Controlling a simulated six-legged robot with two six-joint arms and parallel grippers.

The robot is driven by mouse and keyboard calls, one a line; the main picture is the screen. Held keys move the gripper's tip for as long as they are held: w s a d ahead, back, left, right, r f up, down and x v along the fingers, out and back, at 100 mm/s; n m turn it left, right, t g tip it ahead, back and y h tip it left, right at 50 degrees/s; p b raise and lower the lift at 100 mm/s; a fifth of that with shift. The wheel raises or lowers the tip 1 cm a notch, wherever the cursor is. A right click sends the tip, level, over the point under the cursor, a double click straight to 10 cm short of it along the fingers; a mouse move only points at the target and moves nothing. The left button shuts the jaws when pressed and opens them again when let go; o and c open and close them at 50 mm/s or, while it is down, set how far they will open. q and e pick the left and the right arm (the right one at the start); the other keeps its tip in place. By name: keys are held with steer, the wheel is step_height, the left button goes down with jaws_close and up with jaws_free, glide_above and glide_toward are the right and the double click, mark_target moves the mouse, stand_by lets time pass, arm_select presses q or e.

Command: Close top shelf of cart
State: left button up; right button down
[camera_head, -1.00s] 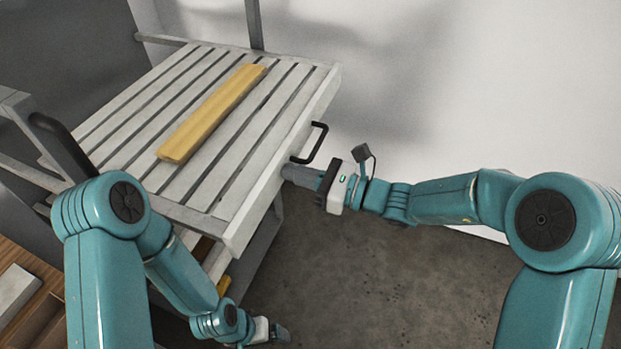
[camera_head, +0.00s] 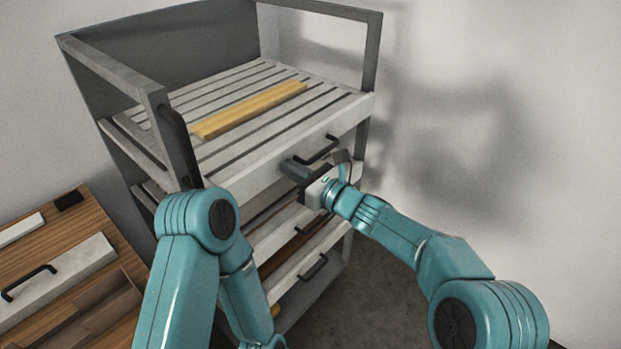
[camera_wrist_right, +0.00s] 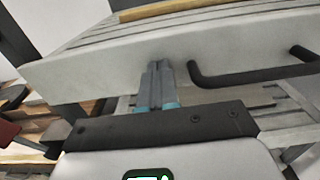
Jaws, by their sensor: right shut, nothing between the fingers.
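The grey slatted top shelf (camera_head: 335,125) of the cart (camera_head: 120,75) carries a yellow bar (camera_head: 250,108). Its front panel has a black handle (camera_head: 318,151), which also shows in the wrist view (camera_wrist_right: 250,75). The shelf now lies mostly within the cart's frame; I cannot tell whether it is fully in. My right gripper (camera_head: 290,168) is shut and empty, with its fingertips at the front panel, just left of the handle. The wrist view shows the fingertips (camera_wrist_right: 158,68) against or very near the panel. My left arm hangs in front of the cart; its gripper is out of view.
Lower shelves with black handles (camera_head: 314,267) sit beneath the top shelf. A wooden surface (camera_head: 105,215) at the left holds a grey panel with a handle (camera_head: 60,280). A pale wall stands at the right. Bare floor (camera_head: 365,290) shows right of the cart.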

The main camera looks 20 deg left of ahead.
steer(key=shift+w+a+r, duration=0.1)
steer(key=shift+a+r, duration=0.05)
steer(key=shift+a, duration=0.35)
steer(key=shift+r, duration=0.2)
